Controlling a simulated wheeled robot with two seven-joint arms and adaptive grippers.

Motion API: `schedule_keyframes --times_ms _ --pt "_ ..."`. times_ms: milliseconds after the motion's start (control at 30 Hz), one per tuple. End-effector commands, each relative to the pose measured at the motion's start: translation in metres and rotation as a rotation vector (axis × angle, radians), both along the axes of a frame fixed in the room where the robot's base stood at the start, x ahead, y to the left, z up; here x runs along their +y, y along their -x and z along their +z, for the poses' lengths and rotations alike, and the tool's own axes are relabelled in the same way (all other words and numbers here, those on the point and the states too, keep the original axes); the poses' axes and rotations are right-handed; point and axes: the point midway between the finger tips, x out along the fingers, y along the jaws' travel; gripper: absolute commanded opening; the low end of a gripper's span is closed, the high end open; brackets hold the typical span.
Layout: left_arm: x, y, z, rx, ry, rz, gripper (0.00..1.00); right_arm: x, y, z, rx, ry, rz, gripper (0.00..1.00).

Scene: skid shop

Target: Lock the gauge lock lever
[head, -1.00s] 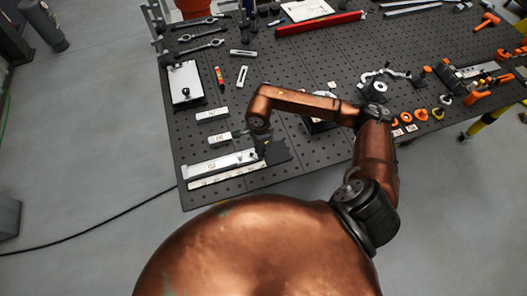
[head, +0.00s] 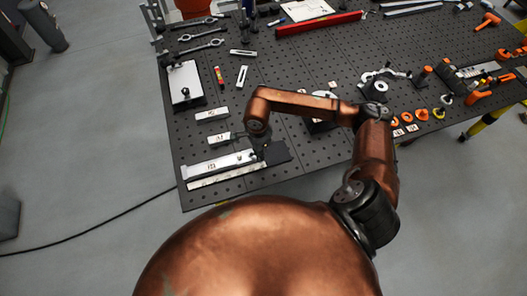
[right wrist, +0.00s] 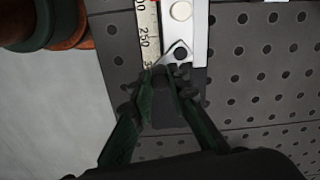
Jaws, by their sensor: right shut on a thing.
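The gauge is a long silver bar (head: 215,165) with a ruler strip (head: 226,179) along its front side, lying at the near left corner of the perforated table. In the right wrist view the ruler strip (right wrist: 148,35) and a pale pointed plate (right wrist: 176,52) with a dark pivot show just ahead of the fingers. My right gripper (right wrist: 166,82) is shut at the end of the gauge, on a small dark part that appears to be the lock lever (right wrist: 183,76). The fingers partly hide the lever, so its exact angle cannot be told. My left gripper is not in view.
The perforated black table (head: 300,60) carries a clamped plate (head: 185,83), wrenches (head: 200,42), small labelled blocks (head: 212,114) and a red level bar (head: 320,23). Orange fittings (head: 409,117) lie at the right. The table's front edge is close to the gauge.

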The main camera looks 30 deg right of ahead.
Motion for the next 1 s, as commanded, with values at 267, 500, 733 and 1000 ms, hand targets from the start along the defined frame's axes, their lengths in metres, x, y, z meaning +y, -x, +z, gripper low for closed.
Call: schedule_keyframes --times_ms 267,500,733,1000 --pt "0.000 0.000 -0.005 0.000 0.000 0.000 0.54 0.007 0.003 0.000 0.003 -0.002 0.002 0.07" --pt "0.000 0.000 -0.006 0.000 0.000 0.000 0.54 0.008 0.003 -0.001 0.003 -0.002 0.003 0.07" --pt "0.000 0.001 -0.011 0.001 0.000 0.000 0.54 0.015 0.005 -0.001 0.003 0.000 0.003 0.07" --pt "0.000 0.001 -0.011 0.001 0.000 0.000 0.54 0.016 0.005 -0.001 0.004 -0.001 0.003 0.07"
